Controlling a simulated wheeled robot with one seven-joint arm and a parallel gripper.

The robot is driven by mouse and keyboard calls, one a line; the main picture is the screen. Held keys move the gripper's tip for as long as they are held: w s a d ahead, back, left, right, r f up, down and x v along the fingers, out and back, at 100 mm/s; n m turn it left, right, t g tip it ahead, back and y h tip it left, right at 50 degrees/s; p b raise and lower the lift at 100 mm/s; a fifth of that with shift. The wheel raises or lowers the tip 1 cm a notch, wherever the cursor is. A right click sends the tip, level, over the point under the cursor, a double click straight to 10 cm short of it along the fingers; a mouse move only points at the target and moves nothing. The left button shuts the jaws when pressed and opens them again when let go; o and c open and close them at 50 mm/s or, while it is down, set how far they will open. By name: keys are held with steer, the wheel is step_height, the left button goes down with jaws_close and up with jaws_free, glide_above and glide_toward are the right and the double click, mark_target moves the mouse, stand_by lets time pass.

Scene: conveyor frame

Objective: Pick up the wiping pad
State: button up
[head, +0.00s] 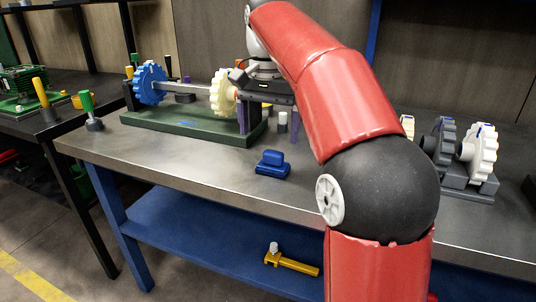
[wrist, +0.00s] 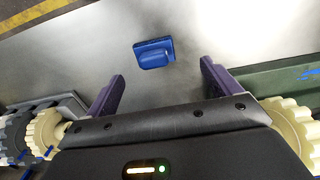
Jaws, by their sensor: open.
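The wiping pad is a small blue block with a raised blue grip on top (head: 271,163). It lies flat on the grey metal bench top near the front edge. It also shows in the wrist view (wrist: 154,54), ahead of the fingertips and roughly between their lines. My gripper (head: 268,130) has purple fingers spread wide with nothing between them. In the head view it is above the bench, behind the pad and apart from it. Both fingers show in the wrist view (wrist: 162,78).
A green fixture base (head: 185,123) holds a shaft with a blue gear (head: 149,84) and a cream gear (head: 222,92), close left of my gripper. A grey gear assembly (head: 462,160) stands at right. A small grey cylinder (head: 282,122) stands near my fingers. Bench around the pad is clear.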

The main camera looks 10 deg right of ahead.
mark_target(273, 151)
steer(key=f, duration=0.2)
steer(key=f+b, duration=0.1)
steer(key=f, duration=0.2)
steer(key=d+f, duration=0.1)
steer(key=f, duration=0.1)
steer(key=shift+s+f+b, duration=0.15)
steer(key=shift+s+b, duration=0.05)
steer(key=shift+b, duration=0.1)
steer(key=c, duration=1.1)
